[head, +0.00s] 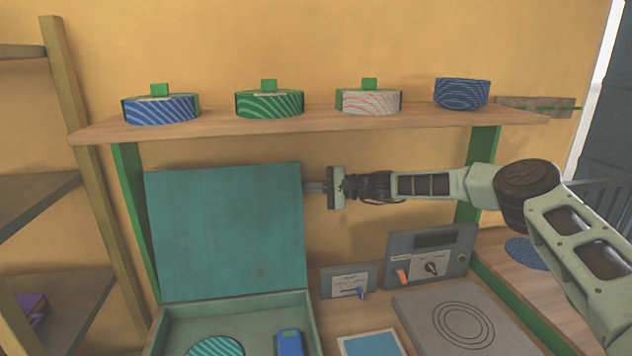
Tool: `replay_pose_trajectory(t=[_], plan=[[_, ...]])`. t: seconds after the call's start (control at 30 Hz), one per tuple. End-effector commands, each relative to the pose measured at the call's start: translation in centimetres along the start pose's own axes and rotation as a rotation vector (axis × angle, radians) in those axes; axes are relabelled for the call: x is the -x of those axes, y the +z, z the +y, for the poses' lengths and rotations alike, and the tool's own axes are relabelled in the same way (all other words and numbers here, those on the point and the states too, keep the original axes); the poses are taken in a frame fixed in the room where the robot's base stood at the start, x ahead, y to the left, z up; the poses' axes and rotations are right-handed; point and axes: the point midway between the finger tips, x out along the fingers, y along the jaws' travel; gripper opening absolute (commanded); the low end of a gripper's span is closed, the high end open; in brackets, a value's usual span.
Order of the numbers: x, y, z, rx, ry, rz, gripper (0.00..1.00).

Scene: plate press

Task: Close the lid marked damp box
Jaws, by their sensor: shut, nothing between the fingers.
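The teal box (311,322) stands at the lower left of the head view. Its lid (225,232) is raised and stands almost upright at the back; I cannot read any marking on it. A striped teal disc (215,346) and a blue object (290,343) lie inside the box. My gripper (308,187) is shut and empty, pointing left, with its fingertips at the upper right edge of the lid. I cannot tell whether they touch the lid or are a little apart from it.
A wooden shelf (300,126) above holds several patterned round containers. Right of the box are a small switch panel (348,283), a larger control panel (430,258), a grey plate with rings (463,322) and a light-blue pad (370,344). Wooden shelving (75,160) stands at far left.

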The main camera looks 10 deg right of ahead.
Motion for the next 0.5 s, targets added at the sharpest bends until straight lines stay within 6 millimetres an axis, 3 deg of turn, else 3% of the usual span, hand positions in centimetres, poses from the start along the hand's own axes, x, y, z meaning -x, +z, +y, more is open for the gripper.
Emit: replay_pose_trajectory(t=[0.27, 0.5], plan=[[0.8, 2.3, -0.2, -0.001, 0.000, -0.002, 0.00], [1.0, 2.8, 0.0, 0.001, 0.001, -0.001, 0.00]])
